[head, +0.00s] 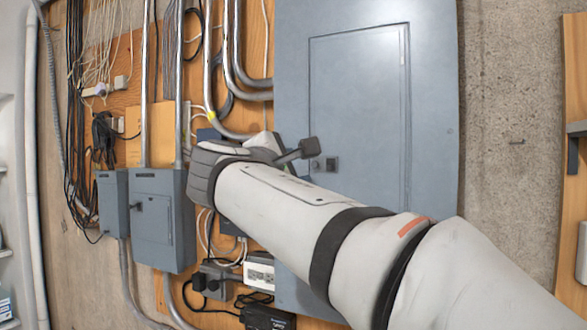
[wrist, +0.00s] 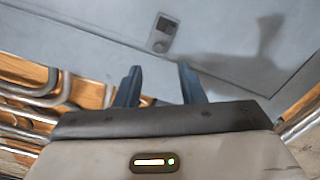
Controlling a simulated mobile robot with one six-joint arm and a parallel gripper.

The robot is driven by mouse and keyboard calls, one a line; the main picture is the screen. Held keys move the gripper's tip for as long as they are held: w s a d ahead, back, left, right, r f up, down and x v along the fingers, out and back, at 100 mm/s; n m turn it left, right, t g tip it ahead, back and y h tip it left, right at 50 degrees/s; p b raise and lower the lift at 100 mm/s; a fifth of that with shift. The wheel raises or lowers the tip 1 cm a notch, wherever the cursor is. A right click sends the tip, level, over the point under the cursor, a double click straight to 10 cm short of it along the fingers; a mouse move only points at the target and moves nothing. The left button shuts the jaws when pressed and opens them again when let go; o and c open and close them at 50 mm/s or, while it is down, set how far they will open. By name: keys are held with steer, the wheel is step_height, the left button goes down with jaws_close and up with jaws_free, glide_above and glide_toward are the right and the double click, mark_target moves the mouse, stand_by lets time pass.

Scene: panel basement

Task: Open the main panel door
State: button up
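The main panel (head: 440,120) is a tall grey-blue metal box on the wall, right of centre in the head view. Its door (head: 358,100) looks shut, flush in the panel front. A small dark latch (head: 331,164) sits at the door's lower left edge. In the wrist view the latch (wrist: 161,33) is above my fingers on the grey door (wrist: 225,35). My gripper (wrist: 157,82) has its two dark fingers apart with nothing between them. The latch lies beyond the fingertips, apart from them.
Smaller grey boxes (head: 160,220) and (head: 113,203) hang left of the panel. Metal conduits (head: 235,50) and loose cables (head: 80,110) run over the plywood. Outlets (head: 260,273) sit below my arm. Bare concrete (head: 510,100) lies right of the panel, then a wooden post (head: 575,90).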

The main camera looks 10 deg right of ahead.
mark_target(314, 165)
steer(key=p+x, duration=0.2)
steer(key=x, duration=0.5)
steer(key=shift+w+d+r, duration=0.1)
steer(key=shift+w+d, duration=0.1)
steer(key=shift+c, duration=0.4)
jaws_close()
